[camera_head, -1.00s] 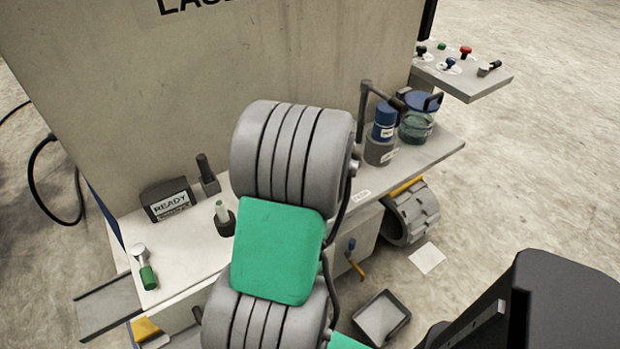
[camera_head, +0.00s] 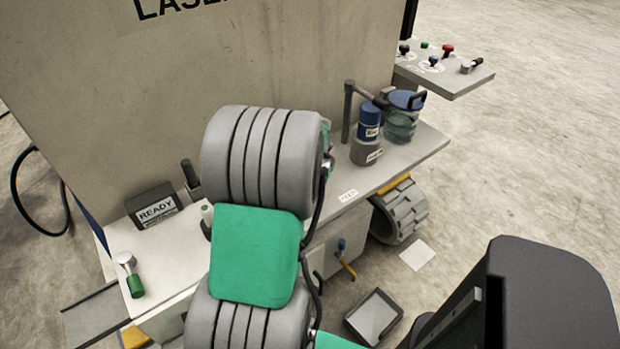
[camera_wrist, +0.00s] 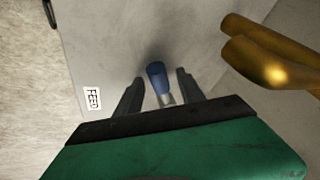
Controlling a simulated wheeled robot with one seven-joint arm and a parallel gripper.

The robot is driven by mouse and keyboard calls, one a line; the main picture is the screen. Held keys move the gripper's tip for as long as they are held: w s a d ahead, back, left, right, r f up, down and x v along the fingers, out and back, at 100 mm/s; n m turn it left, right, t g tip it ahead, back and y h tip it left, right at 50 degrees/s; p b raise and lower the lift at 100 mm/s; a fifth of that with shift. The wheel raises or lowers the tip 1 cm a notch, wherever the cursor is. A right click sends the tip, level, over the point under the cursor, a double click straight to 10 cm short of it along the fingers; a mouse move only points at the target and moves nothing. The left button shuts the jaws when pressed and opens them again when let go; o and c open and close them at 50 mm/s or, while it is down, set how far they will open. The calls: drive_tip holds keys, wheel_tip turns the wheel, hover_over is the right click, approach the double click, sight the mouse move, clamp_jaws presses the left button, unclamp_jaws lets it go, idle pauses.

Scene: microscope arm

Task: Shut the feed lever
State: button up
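The feed lever (camera_head: 341,247) shows in the head view as a small blue grip below the bench edge, to the right of my arm. In the wrist view its blue grip (camera_wrist: 156,78) and a short pale metal stem stand between the two dark fingers. My gripper (camera_wrist: 159,85) is open, with a finger on each side of the lever. A gap shows on both sides, so it is not clamped. The FEED label (camera_wrist: 92,98) is to the left of it. In the head view my arm hides most of the gripper.
A brass-coloured pipe or bar (camera_wrist: 268,58) is close on the right in the wrist view. The bench holds a blue-capped bottle (camera_head: 368,130), a jar (camera_head: 402,118), a READY box (camera_head: 155,208) and a green-handled lever (camera_head: 132,275). A dark tray (camera_head: 374,316) lies on the floor.

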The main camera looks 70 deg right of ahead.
drive_tip(key=v, duration=0.7)
drive_tip(key=shift+a+r, duration=0.2)
drive_tip(key=shift+r, duration=0.15)
drive_tip(key=shift+s, duration=0.1)
